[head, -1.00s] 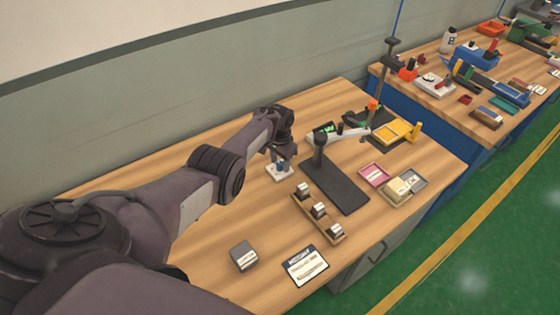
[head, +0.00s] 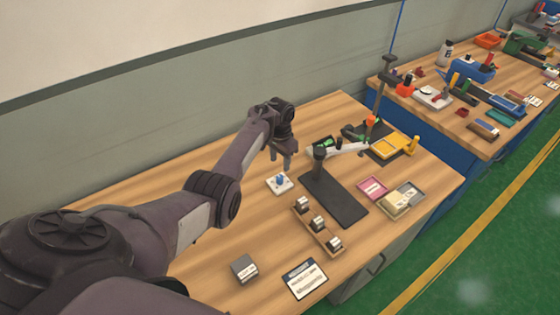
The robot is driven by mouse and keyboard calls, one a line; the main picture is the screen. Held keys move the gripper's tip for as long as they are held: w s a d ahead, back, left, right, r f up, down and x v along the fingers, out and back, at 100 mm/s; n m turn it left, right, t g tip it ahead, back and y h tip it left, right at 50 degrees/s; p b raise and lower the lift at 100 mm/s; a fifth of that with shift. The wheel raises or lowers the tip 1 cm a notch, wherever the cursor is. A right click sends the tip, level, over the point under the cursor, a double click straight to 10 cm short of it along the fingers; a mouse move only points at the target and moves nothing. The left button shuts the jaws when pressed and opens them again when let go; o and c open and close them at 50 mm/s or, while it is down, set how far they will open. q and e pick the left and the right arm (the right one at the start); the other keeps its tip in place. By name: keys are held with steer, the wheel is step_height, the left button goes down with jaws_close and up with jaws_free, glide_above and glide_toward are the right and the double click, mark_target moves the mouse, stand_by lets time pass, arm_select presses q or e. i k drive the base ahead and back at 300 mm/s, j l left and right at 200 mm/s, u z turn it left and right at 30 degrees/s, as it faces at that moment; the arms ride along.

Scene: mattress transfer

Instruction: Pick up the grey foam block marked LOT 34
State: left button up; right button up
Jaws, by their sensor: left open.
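A small grey block (head: 243,268) with a white label on its front side sits near the front left of the wooden bench. The print on the label is too small to read. My left gripper (head: 284,166) is open and empty, pointing down towards the back of the bench. It is well behind and to the right of the block, close above a small white plate with a blue knob (head: 280,183). My right gripper does not show.
A white card (head: 304,279) lies right of the block. A wooden rack (head: 317,227) with several dark-and-white pieces stands behind the card, beside a black stand base (head: 335,197). Small trays (head: 372,189) sit further right. Bare wood surrounds the block.

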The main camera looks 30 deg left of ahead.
mark_target(245, 271)
steer(key=k+l, duration=1.55)
steer(key=k, duration=0.15)
